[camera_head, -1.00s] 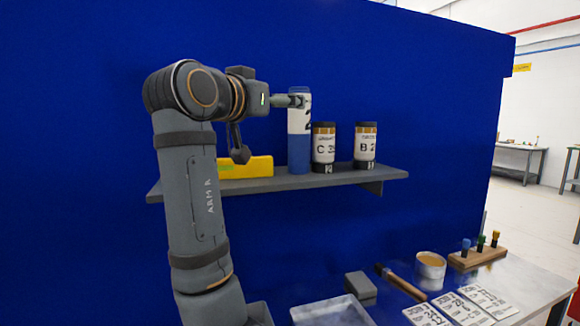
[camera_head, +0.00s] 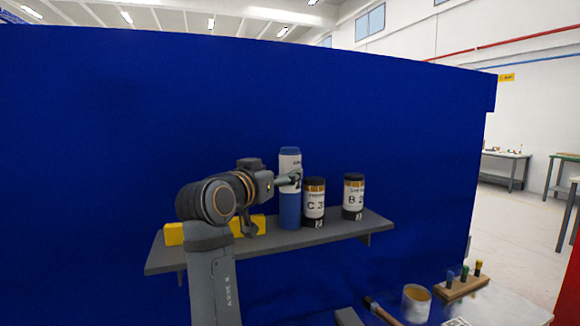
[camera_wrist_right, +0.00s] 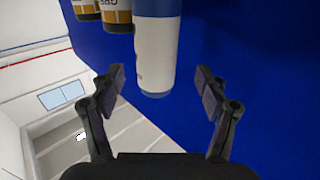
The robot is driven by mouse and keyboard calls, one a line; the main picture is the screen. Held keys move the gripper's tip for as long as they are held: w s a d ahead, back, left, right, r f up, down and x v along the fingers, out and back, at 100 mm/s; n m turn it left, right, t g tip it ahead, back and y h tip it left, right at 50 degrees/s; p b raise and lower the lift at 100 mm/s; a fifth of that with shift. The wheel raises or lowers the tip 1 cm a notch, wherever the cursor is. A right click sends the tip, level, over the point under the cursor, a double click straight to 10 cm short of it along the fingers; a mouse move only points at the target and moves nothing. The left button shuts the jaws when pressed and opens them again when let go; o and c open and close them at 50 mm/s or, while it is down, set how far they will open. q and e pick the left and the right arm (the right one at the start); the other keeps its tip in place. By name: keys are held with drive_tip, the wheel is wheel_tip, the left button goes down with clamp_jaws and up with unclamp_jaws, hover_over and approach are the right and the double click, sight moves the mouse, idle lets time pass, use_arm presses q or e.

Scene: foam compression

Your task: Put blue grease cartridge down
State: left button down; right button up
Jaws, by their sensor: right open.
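The blue grease cartridge (camera_head: 290,208), a tall cylinder with a white upper part and a blue lower part, stands upright on the grey shelf (camera_head: 262,246). My right gripper (camera_head: 293,178) is at its upper part in the head view. In the right wrist view, the open fingers (camera_wrist_right: 160,95) stand apart on both sides of the cartridge's end (camera_wrist_right: 157,55), with a gap to each finger. My left gripper is not in view.
Jar C (camera_head: 314,204) stands close to the cartridge's right, and jar B (camera_head: 353,198) farther right. A yellow block (camera_head: 174,235) lies at the shelf's left. Below are a tin (camera_head: 416,304) and a wooden rack (camera_head: 461,288) on a bench.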

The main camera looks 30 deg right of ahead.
sight(285, 170)
drive_tip(key=shift+d+r, duration=0.2)
drive_tip(key=shift+f, duration=0.25)
drive_tip(key=shift+w+d+r+p, duration=0.1)
drive_tip(key=shift+d+p, duration=0.1)
drive_tip(key=shift+p, duration=0.2)
drive_tip(key=p+x, duration=0.2)
drive_tip(key=x, duration=0.3)
drive_tip(key=shift+s+d+p, duration=0.1)
drive_tip(key=shift+s+p, duration=0.15)
drive_tip(key=shift+p, duration=0.15)
drive_tip(key=shift+w+d, duration=0.1)
drive_tip(key=shift+d, duration=0.05)
drive_tip(key=shift+a, duration=0.25)
drive_tip(key=shift+c, duration=0.4)
drive_tip(key=shift+a, duration=0.1)
drive_tip(key=shift+c, duration=1.2)
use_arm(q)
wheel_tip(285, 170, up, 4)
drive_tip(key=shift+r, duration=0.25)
use_arm(e)
clamp_jaws()
